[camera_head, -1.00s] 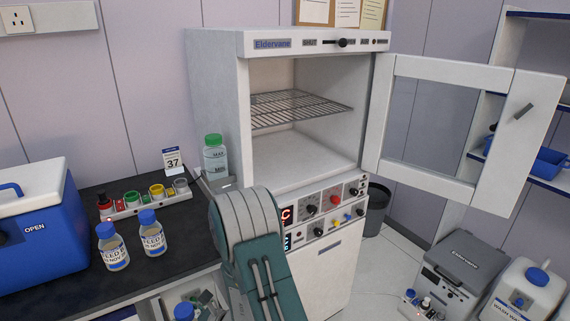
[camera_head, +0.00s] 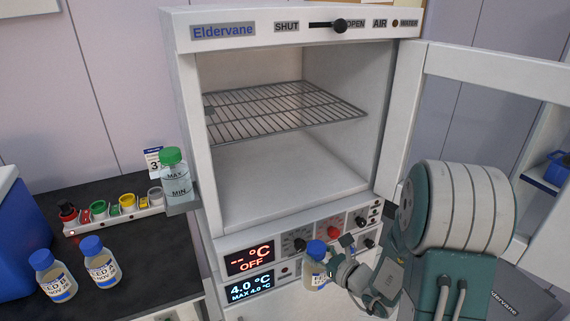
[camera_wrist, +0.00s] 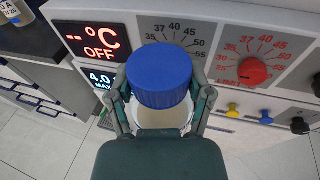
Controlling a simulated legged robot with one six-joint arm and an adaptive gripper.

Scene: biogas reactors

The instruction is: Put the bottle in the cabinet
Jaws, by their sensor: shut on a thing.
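A blue-capped bottle (camera_head: 316,262) is held upright in my gripper (camera_head: 328,274), in front of the cabinet's control panel. In the wrist view the bottle's blue cap (camera_wrist: 159,75) sits between the two fingers of my gripper (camera_wrist: 162,100), which are shut on it. The white cabinet (camera_head: 186,120) stands open, with its door (camera_head: 408,110) swung out to the right. Inside are a wire shelf (camera_head: 285,108) and a bare floor (camera_head: 285,180), both empty. The held bottle is below the cabinet opening and outside it.
Two more blue-capped bottles (camera_head: 102,262) (camera_head: 56,278) stand on the black bench at left. A green-capped bottle (camera_head: 176,178) sits on a small ledge at the cabinet's left side. A rack of coloured caps (camera_head: 118,208) lies behind. The open door and its frame bound the right side.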

